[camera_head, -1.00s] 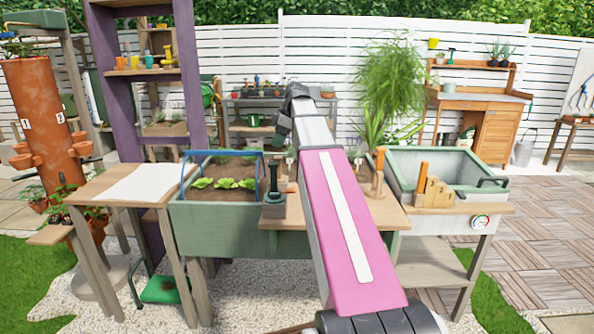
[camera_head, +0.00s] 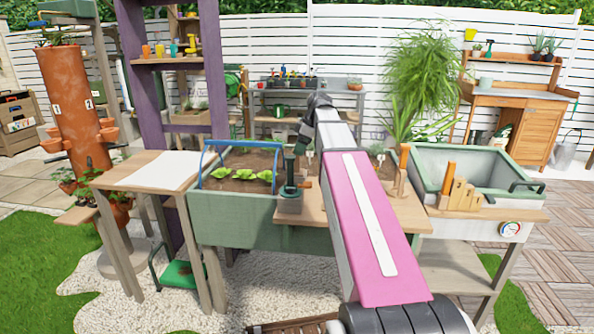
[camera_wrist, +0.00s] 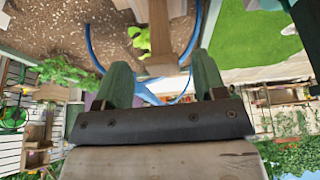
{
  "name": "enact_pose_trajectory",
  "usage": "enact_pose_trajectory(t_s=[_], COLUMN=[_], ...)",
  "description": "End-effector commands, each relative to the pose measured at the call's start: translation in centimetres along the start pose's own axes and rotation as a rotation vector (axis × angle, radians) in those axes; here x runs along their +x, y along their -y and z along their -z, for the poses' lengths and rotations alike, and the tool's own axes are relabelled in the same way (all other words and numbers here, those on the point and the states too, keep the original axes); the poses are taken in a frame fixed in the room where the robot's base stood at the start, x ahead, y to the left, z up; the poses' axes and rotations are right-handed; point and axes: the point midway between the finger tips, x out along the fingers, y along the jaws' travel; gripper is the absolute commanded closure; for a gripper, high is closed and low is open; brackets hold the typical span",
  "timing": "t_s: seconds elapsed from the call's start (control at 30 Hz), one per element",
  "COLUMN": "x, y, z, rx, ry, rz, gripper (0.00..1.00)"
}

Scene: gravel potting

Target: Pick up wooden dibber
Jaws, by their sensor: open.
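My gripper (camera_wrist: 162,64) is open, with its two green fingers apart and nothing held between them. In the head view, the dark gripper end (camera_head: 303,143) hangs at the far end of my arm, above the planter bench. No thing is plainly recognisable as the wooden dibber. Two upright orange-brown wooden pieces show in the head view: one (camera_head: 403,160) right of my arm on the bench, and one (camera_head: 450,172) by a stepped wooden block (camera_head: 464,197). A brown wooden strip (camera_wrist: 159,35) lies beyond the fingers in the wrist view; I cannot tell what it is.
A green planter (camera_head: 235,218) with soil, lettuces and a blue hoop (camera_head: 203,168) is left of my arm. A grey-green sink (camera_head: 432,170) is at the right. A wooden side table (camera_head: 125,178) stands left.

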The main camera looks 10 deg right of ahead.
Motion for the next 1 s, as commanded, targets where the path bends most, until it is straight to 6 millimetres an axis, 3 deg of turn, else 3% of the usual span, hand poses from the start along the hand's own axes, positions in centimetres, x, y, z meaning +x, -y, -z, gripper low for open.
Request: enact_pose_trajectory(t_s=[0.2,0.47,0.5,0.63,0.67,1.0], x=[3.0,3.6,3.5,3.5,3.5,3.3], y=[0.3,0.2,0.2,0.2,0.2,0.2], z=[0.0,0.0,0.0,0.0,0.0,0.1], rx=[0.000,0.000,0.000,0.000,0.000,0.000], ry=[0.000,0.000,0.000,0.000,0.000,0.000], rz=[0.001,0.000,0.000,0.000,0.000,-0.001], gripper=[0.36,0.36,0.39,0.81,0.87,0.87])
